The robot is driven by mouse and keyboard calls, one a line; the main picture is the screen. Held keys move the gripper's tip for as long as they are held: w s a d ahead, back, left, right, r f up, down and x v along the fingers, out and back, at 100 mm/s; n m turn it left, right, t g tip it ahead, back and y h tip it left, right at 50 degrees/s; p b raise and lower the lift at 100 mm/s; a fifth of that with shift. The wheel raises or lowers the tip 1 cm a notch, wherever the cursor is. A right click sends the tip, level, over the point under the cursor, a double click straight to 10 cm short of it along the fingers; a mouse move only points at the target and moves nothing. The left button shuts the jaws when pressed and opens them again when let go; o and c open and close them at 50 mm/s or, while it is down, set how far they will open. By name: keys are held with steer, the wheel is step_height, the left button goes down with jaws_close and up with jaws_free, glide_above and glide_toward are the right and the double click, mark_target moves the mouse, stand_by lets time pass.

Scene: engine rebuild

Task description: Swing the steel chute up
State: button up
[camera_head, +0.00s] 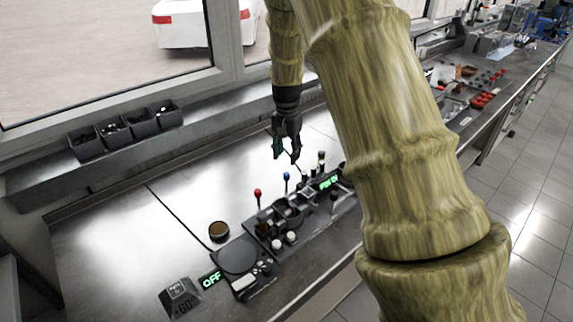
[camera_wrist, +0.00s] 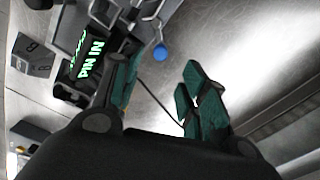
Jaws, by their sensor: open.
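My gripper (camera_head: 287,153) hangs fingers-down over the bench, just behind the row of levers. Its two dark green fingers are apart with nothing between them; they also show in the wrist view (camera_wrist: 156,82). A lever with a blue knob (camera_head: 287,175) stands just below the gripper, and the knob shows beyond the fingers in the wrist view (camera_wrist: 160,53). Shiny metal parts (camera_wrist: 104,12) lie at the top of the wrist view beside the blue knob. I cannot tell which part is the steel chute.
A red-knobbed lever (camera_head: 257,193), a round dark plate (camera_head: 237,255) and a display reading "OFF" (camera_head: 211,279) stand to the left. A brown cup (camera_head: 219,230) sits behind them. Small bins (camera_head: 114,131) line the window ledge. The bare steel bench top (camera_head: 120,235) is clear at left.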

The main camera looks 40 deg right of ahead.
steer(key=shift+r, duration=1.8)
